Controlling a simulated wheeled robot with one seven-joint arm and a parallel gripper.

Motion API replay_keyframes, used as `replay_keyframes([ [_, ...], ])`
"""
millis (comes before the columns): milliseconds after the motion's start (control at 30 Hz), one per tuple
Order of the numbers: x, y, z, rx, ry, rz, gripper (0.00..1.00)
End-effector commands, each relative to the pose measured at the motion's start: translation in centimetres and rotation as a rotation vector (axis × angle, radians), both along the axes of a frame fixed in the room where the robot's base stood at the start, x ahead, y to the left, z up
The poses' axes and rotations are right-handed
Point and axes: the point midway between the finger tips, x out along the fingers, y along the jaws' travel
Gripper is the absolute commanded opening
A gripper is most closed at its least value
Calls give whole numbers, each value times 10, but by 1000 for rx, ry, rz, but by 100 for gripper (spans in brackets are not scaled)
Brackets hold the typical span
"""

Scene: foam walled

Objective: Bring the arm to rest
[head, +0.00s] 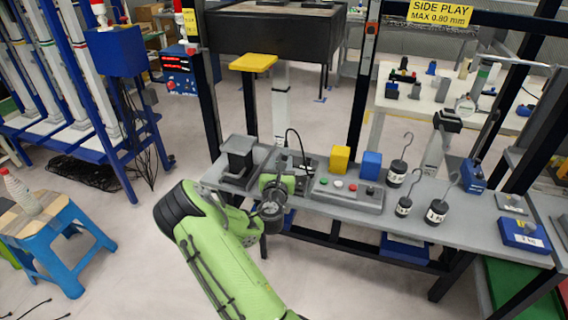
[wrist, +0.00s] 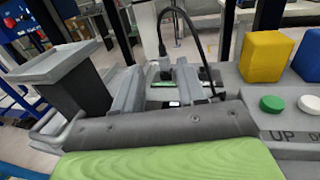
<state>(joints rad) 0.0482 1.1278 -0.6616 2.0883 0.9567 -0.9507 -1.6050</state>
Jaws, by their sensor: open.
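My green arm (head: 222,262) reaches up from the bottom of the head view, with its wrist at the near edge of a grey bench (head: 325,204). My gripper (wrist: 158,88) shows in the wrist view as two grey fingers with a gap between them. It is open, and I see nothing held in it. It points over the bench, with a black cable and a dark fixture beyond the fingers. In the head view the fingertips are hard to make out against the bench equipment.
Close by are a grey block stand (head: 239,160), a button panel (head: 347,194), a yellow block (head: 340,158) and a blue block (head: 371,165). Hooked weights (head: 437,212) stand farther right. A blue stool (head: 52,233) stands left. Floor between stool and bench is open.

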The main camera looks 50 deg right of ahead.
Motion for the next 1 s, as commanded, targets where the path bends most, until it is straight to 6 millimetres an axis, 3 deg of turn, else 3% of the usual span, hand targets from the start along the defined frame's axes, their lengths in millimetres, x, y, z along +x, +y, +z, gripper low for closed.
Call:
replay_keyframes([
  [467, 0, 0, 0, 0, 0, 0, 41],
  [567, -3, -1, 7, 29, -42, -21, 41],
  [667, -17, -1, 35, 184, -243, -119, 41],
  [767, -38, 11, 64, 467, -559, -273, 41],
  [867, -51, 40, 82, 775, -839, -419, 41],
  [1000, -63, 106, 108, 1203, -1120, -613, 41],
])
